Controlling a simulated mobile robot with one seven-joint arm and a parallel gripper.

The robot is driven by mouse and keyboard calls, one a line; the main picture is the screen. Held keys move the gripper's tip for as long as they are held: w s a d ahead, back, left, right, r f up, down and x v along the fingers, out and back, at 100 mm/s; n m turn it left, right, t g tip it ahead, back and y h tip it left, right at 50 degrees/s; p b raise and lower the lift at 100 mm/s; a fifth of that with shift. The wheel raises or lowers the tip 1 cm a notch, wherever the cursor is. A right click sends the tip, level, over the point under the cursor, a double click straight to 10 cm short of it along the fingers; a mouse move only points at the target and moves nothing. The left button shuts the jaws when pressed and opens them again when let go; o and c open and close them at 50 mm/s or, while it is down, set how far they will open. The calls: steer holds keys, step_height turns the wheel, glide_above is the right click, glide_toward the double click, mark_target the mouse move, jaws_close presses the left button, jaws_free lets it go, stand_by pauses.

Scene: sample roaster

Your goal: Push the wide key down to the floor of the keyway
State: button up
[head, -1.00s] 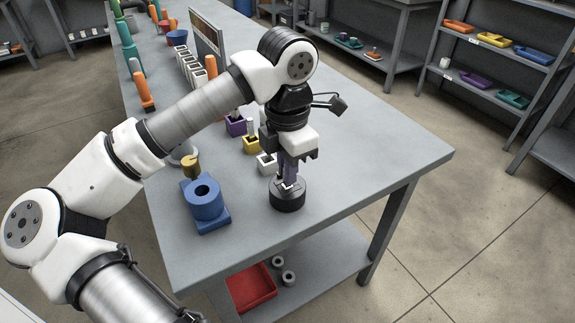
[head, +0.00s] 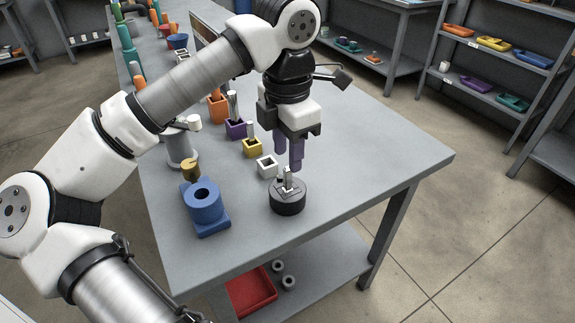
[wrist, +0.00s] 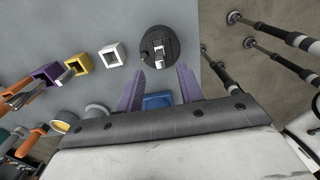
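In the wrist view the key (wrist: 160,48) is a bright piece near the block's middle. My gripper (head: 289,160) is just above the key, fingers pointing down. In the wrist view its two purple fingers (wrist: 160,84) are apart, with nothing between them.
A blue ring-shaped fixture (head: 206,205) stands left of the block. White (head: 267,167), yellow (head: 252,150) and purple (head: 236,130) square holders stand behind in a row. The bench (head: 370,160) is clear to the right of the block.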

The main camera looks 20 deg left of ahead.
step_height(320, 180, up, 8)
steer(key=shift+r, duration=0.2)
stand_by(0.4)
